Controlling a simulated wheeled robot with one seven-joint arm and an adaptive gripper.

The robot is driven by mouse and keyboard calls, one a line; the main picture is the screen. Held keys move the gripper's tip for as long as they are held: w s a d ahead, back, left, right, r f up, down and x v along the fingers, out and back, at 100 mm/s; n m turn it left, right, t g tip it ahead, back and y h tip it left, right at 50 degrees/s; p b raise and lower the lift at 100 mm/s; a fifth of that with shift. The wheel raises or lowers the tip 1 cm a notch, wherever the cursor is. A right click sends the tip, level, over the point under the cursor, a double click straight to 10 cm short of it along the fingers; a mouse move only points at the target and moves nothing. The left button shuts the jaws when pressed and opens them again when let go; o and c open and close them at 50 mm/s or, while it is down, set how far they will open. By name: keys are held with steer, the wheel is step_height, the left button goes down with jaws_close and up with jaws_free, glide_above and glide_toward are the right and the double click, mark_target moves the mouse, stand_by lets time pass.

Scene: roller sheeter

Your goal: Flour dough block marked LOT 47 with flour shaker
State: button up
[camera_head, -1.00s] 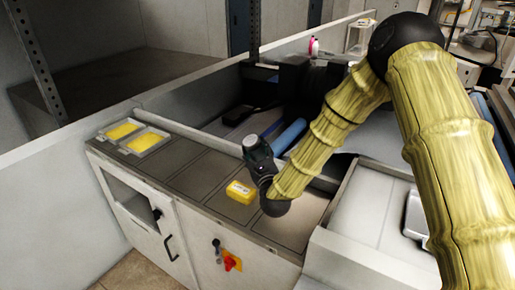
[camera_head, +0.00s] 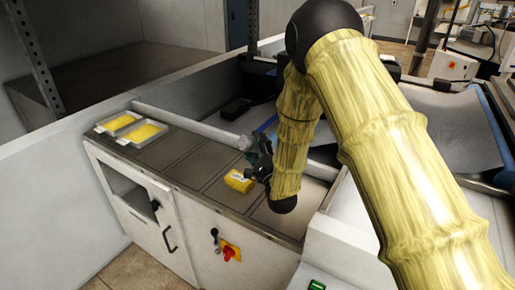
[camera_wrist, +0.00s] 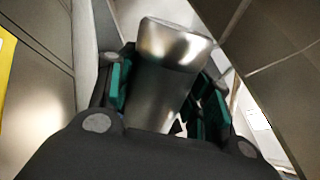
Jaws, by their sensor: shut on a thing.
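The flour shaker is a metal cylinder; its pale end (camera_head: 244,143) points left in the head view, so it looks tilted. In the wrist view its shiny body (camera_wrist: 165,85) stands between the green finger pads. My gripper (camera_head: 257,152) is shut on it, above and just behind a yellow dough block (camera_head: 239,181). The block lies on the grey counter top (camera_head: 205,172); its lettering is too small to read. A yellow edge, likely of this block (camera_wrist: 5,60), shows at the far left of the wrist view. I cannot see any flour falling.
Two pale trays with yellow contents, the nearer (camera_head: 143,134) and the farther (camera_head: 115,122), sit at the counter's left end. A pale bar (camera_head: 190,125) runs behind the counter. A red and yellow switch (camera_head: 230,252) is on the cabinet front. Counter between trays and block is clear.

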steer(key=f+n+b, duration=0.1)
steer(key=n+y, duration=0.1)
steer(key=shift+w+a+f+n+b, duration=0.1)
steer(key=shift+w+f+n+b, duration=0.1)
steer(key=shift+f+n+b, duration=0.2)
steer(key=n, duration=0.1)
steer(key=n+y+b, duration=0.1)
steer(key=n+b, duration=0.1)
steer(key=n, duration=0.1)
steer(key=shift+s+a+f+y, duration=0.1)
steer(key=shift+s+a+y, duration=0.2)
steer(key=shift+s, duration=0.05)
steer(key=shift+a+f+n+g+y+b, duration=0.1)
steer(key=shift+f+n+g+y+b, duration=0.15)
steer(key=shift+n, duration=0.3)
steer(key=shift+a+n+g+y+b, duration=0.15)
steer(key=shift+n+b, duration=0.15)
steer(key=shift+n, duration=0.25)
steer(key=shift+d, duration=0.1)
steer(key=shift+r, duration=0.1)
steer(key=shift+s+a, duration=0.25)
steer(key=shift+a, duration=0.3)
steer(key=shift+s+a, duration=0.2)
steer(key=shift+a, duration=0.35)
steer(key=shift+d, duration=0.1)
